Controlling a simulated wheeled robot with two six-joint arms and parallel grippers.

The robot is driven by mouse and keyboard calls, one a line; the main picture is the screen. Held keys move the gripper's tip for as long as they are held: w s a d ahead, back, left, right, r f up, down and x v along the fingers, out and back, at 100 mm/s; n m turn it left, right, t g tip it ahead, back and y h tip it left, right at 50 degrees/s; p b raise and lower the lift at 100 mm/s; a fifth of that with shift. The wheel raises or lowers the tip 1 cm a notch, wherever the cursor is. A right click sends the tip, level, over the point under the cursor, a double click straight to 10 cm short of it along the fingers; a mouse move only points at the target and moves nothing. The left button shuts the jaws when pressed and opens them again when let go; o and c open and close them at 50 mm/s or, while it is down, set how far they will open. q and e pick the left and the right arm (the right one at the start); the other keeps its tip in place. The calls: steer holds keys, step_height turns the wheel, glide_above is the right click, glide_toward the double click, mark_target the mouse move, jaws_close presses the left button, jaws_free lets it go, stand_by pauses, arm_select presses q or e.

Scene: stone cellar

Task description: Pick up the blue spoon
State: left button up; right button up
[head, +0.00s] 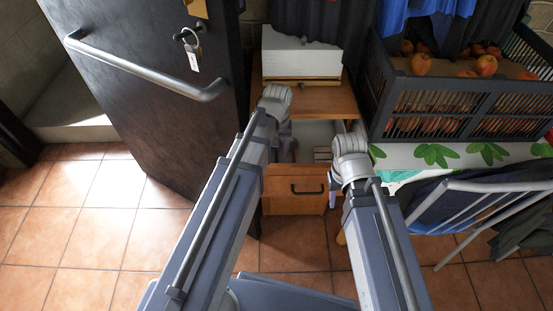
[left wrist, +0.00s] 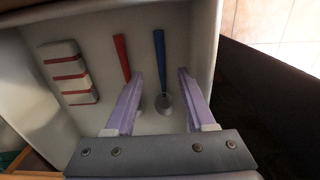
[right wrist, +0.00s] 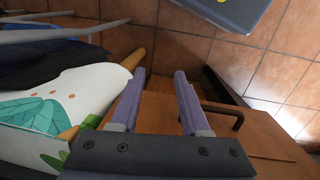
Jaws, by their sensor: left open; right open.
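The blue spoon (left wrist: 161,70) lies in the open drawer (left wrist: 125,121) in the left wrist view, its blue handle pointing away and its metal bowl near me. My left gripper (left wrist: 160,72) is open above it, with the spoon between its two fingers in the picture. I cannot tell how far above the spoon the fingers are. In the head view my left gripper (head: 288,148) reaches down into the drawer and the spoon is hidden. My right gripper (right wrist: 158,72) is open and empty by the wooden drawer front (head: 294,190).
A red-handled utensil (left wrist: 122,58) lies left of the spoon, and a white block with red stripes (left wrist: 68,73) beyond it. A dark door (head: 150,90) stands left. A crate of apples (head: 440,115) sits right, above a folded chair (head: 480,195).

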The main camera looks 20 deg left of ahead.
mark_target(277, 159)
arm_select(q)
steer(key=shift+w+a+f+b, duration=0.1)
steer(key=shift+f+b, duration=1.2)
steer(key=shift+f, duration=0.05)
steer(key=shift+w+a+f+b, duration=0.1)
steer(key=shift+f+b, duration=1.15)
steer(key=shift+f, duration=0.05)
steer(key=shift+r, duration=0.1)
jaws_close()
